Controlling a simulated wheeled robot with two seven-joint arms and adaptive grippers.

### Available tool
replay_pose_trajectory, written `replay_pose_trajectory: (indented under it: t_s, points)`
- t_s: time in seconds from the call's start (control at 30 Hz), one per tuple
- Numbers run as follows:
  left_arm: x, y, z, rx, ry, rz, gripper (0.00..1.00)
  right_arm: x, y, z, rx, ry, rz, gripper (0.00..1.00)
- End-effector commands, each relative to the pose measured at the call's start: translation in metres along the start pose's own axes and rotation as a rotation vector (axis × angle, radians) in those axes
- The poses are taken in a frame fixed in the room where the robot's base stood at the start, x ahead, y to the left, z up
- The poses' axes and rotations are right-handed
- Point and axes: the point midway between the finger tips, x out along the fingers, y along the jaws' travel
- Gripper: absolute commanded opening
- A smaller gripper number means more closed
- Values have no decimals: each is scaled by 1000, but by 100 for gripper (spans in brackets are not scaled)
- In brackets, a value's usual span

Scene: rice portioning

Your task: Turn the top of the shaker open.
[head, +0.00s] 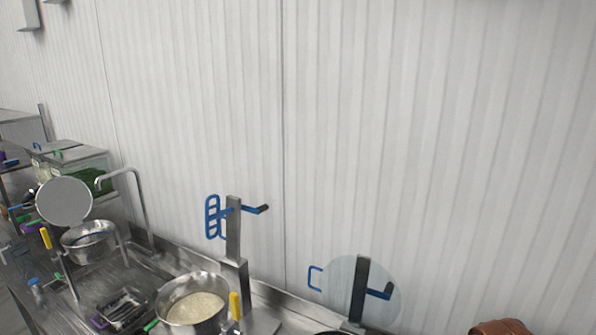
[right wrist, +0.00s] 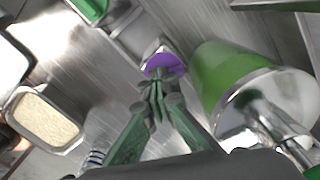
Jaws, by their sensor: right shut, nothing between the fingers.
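A small metal item with a purple part (right wrist: 165,64) stands on the steel surface in the right wrist view. It may be the shaker, but I cannot tell for sure. My right gripper (right wrist: 158,88) has its green fingers shut together with nothing between them. The fingertips are right at the purple part, partly in front of it. I cannot tell whether they touch it. In the head view no gripper shows, and I cannot pick out the shaker with certainty. My left gripper is out of sight.
A large green cylinder with a metal end (right wrist: 225,75) lies close to the right of my right fingers. A pan of rice (right wrist: 18,108) is at the left. In the head view a rice pot (head: 163,304), a hook stand (head: 233,235) and a dark tray (head: 108,317) occupy the counter.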

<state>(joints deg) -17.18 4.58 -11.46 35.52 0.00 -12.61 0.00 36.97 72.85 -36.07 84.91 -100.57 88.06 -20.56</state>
Motion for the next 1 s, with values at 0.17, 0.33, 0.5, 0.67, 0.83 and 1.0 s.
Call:
replay_pose_trajectory:
  t_s: [0.17,0.33,0.5,0.67,0.83,1.0]
  points:
    - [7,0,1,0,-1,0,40,11,-1,-6,-71,15,-1,0]
    - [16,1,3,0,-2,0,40,11,-2,-6,-220,16,-1,0]
    - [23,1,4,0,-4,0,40,11,-2,-5,-378,15,0,0]
    - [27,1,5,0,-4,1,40,10,-2,-5,-483,15,1,0]
    - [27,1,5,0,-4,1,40,10,-1,-4,-502,14,2,0]
    - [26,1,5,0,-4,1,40,10,-1,-4,-501,13,2,4]
